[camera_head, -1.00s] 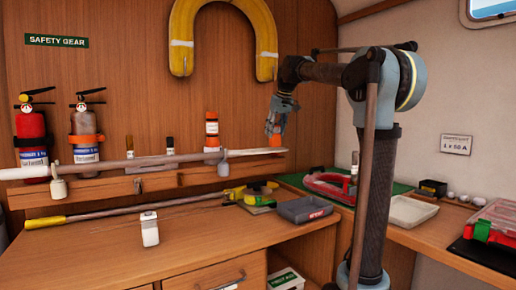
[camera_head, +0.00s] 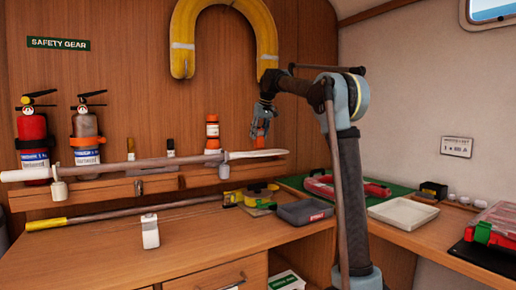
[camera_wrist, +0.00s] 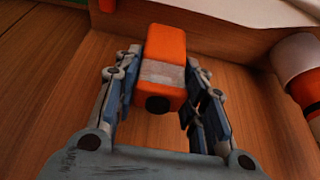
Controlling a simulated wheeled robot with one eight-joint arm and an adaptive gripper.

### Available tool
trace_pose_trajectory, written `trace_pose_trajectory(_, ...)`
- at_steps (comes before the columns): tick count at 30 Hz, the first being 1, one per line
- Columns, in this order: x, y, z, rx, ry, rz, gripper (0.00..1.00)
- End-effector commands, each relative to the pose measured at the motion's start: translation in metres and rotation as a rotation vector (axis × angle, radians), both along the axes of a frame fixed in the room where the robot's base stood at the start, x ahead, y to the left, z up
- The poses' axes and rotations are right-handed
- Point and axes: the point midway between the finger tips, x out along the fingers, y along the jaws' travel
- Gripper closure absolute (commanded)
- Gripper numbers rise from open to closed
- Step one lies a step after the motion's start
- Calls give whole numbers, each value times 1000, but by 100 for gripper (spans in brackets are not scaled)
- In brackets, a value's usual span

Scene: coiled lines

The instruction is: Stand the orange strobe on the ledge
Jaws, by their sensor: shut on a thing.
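The orange strobe is a block with a pale grey band and a dark round end in the wrist view (camera_wrist: 166,58). My gripper (camera_wrist: 160,100) is shut on it, with a finger on each side. In the head view my gripper (camera_head: 261,128) holds the strobe, small and partly hidden by the fingers, above the right end of the wooden ledge (camera_head: 105,190). The strobe looks apart from the ledge; its exact gap is unclear.
A pale-bladed pole (camera_head: 258,154) lies along the ledge. An orange and white canister (camera_head: 212,132) stands just left of my gripper. Two extinguishers (camera_head: 33,145) (camera_head: 86,140) are at left. A white box (camera_head: 150,232) and a grey tray (camera_head: 304,212) sit on the bench.

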Motion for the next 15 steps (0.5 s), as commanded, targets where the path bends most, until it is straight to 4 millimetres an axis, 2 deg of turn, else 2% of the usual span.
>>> trace_pose_trajectory(3,-1,0,-13,0,0,0,88)
trace_pose_trajectory(10,-1,0,-25,0,0,0,88)
trace_pose_trajectory(15,-1,0,-47,0,0,1,88)
